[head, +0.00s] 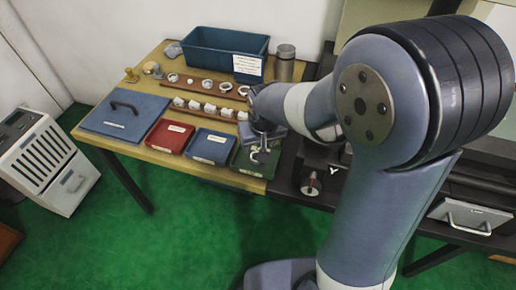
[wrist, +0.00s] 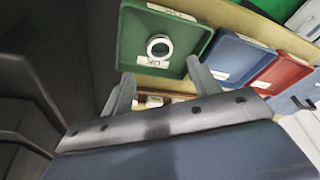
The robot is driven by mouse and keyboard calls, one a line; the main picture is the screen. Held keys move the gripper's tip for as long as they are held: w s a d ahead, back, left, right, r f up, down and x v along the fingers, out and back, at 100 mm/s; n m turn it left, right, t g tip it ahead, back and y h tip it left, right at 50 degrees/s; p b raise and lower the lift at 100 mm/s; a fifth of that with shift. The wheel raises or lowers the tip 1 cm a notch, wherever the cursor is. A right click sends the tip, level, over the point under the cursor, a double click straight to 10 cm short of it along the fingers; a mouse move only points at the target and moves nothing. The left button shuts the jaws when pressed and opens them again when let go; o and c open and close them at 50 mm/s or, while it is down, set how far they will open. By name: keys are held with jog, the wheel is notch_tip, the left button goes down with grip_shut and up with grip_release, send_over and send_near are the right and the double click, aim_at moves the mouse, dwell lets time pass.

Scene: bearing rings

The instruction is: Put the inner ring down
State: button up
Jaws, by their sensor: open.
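A pale metal ring (wrist: 151,47) lies flat in the green tray (wrist: 132,28) in the wrist view, beside a white label on the tray's near edge. My gripper (wrist: 160,70) is open, with its two fingers spread on either side below the ring in the picture; nothing shows between them. In the head view my gripper (head: 263,140) hangs over the green tray (head: 240,163) at the table's front right, and the arm partly hides the tray. Whether the fingers touch the ring cannot be told.
A blue tray (head: 209,146) and a red tray (head: 170,136) stand left of the green one. Behind them are wooden racks (head: 181,83) with rings and white blocks, a blue bin (head: 210,50) and a metal cylinder (head: 285,65). A dark bench lies to the right.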

jog(key=shift+v, duration=2.35)
jog(key=shift+f, duration=0.1)
jog(key=b+x, duration=0.2)
jog(key=x, duration=1)
jog(key=shift+f, duration=0.45)
notch_tip(320, 180, up, 3)
jog(key=shift+f+p, duration=0.1)
jog(key=shift+p, duration=0.45)
jog(key=shift+r, duration=0.5)
jog(key=shift+f, duration=0.15)
